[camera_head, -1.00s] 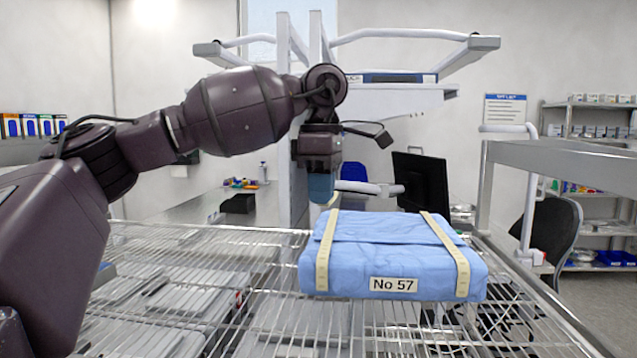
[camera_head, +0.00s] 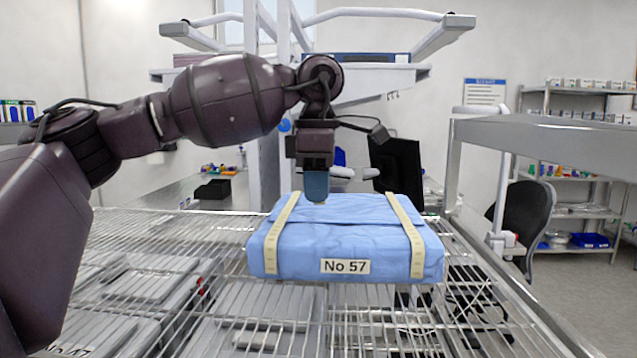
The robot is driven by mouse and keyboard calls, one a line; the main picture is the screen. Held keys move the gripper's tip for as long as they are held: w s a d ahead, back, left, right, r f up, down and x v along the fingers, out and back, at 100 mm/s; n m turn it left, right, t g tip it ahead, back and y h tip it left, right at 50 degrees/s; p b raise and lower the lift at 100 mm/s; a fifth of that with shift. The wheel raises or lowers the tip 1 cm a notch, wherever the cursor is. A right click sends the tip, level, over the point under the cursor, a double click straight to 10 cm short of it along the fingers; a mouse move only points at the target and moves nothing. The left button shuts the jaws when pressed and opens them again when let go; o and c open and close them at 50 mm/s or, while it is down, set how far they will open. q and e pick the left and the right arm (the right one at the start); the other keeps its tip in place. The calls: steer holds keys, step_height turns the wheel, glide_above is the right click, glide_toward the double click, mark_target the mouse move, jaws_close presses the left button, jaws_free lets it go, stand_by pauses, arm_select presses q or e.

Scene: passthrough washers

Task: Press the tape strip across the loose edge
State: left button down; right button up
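A blue wrapped package (camera_head: 345,238) lies on a wire rack. Two cream tape strips run over it, a left strip (camera_head: 280,238) and a right strip (camera_head: 407,235). A white label reading "No 57" (camera_head: 345,266) is on its front face. A fold edge runs across the top. My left gripper (camera_head: 317,200) points down at the back part of the package top, just right of the left strip. A small cream bit shows at its tip. I cannot tell whether its fingers are shut or whether it touches the wrap. My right gripper is not in view.
The wire rack (camera_head: 190,225) has grey trays (camera_head: 135,280) under or on it at the left. A steel frame (camera_head: 540,150) stands at the right. A black monitor (camera_head: 396,168) and a chair (camera_head: 525,225) are behind. The rack left of the package looks clear.

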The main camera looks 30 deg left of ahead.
mark_target(317, 232)
arm_select(q)
steer(key=shift+f+b, duration=0.8)
steer(key=shift+f, duration=1.35)
steer(key=shift+f, duration=0.4)
stand_by(0.6)
steer(key=c, duration=1.2)
jaws_free()
steer(key=shift+r, duration=0.1)
step_height(317, 232, up, 11)
steer(key=shift+f+p, duration=0.15)
steer(key=shift+p, duration=0.5)
steer(key=shift+s, duration=0.1)
